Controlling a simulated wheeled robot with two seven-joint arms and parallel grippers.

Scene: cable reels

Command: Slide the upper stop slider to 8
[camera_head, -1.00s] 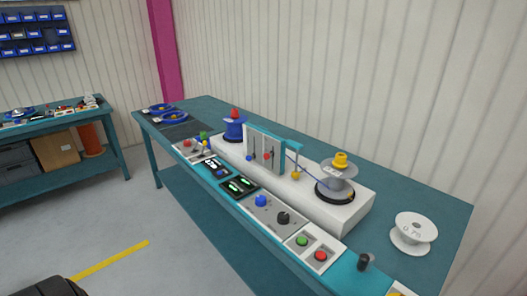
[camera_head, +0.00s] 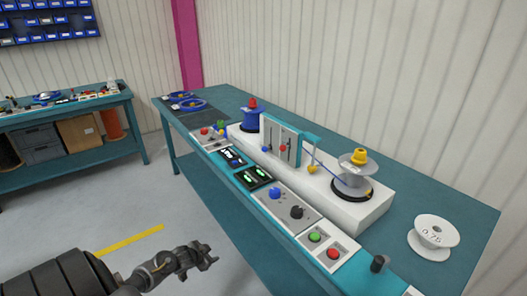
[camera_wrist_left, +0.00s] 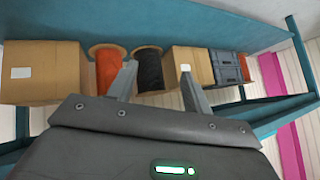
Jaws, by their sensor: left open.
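The slider panel (camera_head: 282,141) stands upright on the white winding machine (camera_head: 325,192) in the head view. It has two vertical slots, with a blue knob (camera_head: 265,148) on the left and a red knob (camera_head: 283,148) on the right. Scale marks are too small to read, and I cannot tell which knob is the upper stop. My left gripper (camera_head: 208,257) is low in front of the bench, well away from the panel. In the left wrist view its two fingers (camera_wrist_left: 160,85) are apart with nothing between them. My right gripper is not in view.
A blue spool (camera_head: 251,119) and a grey reel with a yellow cap (camera_head: 357,158) sit on the machine. A control strip with knobs, green button (camera_head: 315,237) and red button (camera_head: 333,253) runs along the front. A white spool (camera_head: 432,235) stands right. Floor in front is clear.

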